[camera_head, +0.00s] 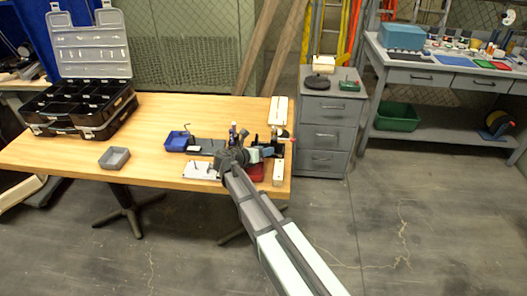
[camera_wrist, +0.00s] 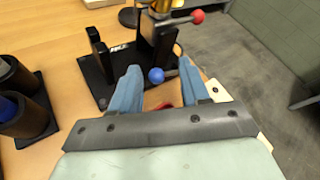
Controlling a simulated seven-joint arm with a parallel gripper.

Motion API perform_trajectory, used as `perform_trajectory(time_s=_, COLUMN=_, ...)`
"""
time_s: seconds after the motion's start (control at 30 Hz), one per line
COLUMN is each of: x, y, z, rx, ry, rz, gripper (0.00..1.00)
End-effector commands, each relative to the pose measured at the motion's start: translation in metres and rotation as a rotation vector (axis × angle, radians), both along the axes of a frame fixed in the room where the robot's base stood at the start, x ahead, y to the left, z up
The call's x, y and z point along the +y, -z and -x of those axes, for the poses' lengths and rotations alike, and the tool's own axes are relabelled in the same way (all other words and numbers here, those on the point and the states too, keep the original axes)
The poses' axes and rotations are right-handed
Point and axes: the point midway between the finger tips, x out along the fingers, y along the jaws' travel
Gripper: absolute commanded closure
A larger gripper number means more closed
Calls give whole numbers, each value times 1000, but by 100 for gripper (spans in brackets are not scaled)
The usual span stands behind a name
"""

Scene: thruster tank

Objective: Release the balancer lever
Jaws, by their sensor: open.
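In the wrist view, a black stand (camera_wrist: 98,78) with upright posts stands on the wooden table. A rod with a red ball knob (camera_wrist: 197,17) sticks out to the right from its top, by a brass-coloured part. A blue ball knob (camera_wrist: 156,75) sits lower, with a short dark rod beside it. I cannot tell for sure which knob belongs to the balancer lever. My gripper (camera_wrist: 160,70) is open, its two blue fingers apart. The blue ball appears between the fingertips; no contact is visible. In the head view my gripper (camera_head: 266,151) partly hides the stand; the red knob (camera_head: 292,139) shows beside it.
Dark cylinders (camera_wrist: 20,95) on a black base stand at left in the wrist view. In the head view, a blue bin (camera_head: 177,141), a grey tray (camera_head: 114,158) and a black organizer case (camera_head: 80,105) lie on the table (camera_head: 145,120). A grey drawer cabinet (camera_head: 330,130) stands right of it.

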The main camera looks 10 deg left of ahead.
Motion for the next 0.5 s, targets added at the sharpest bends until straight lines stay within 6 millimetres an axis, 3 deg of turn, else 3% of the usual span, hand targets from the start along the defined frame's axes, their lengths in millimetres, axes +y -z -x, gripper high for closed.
perform_trajectory(time_s=0.3, x=-1, y=1, z=-1, rx=0, ry=0, rz=0, gripper=55)
perform_trajectory(time_s=0.5, x=-1, y=1, z=-1, rx=0, ry=0, rz=0, gripper=74)
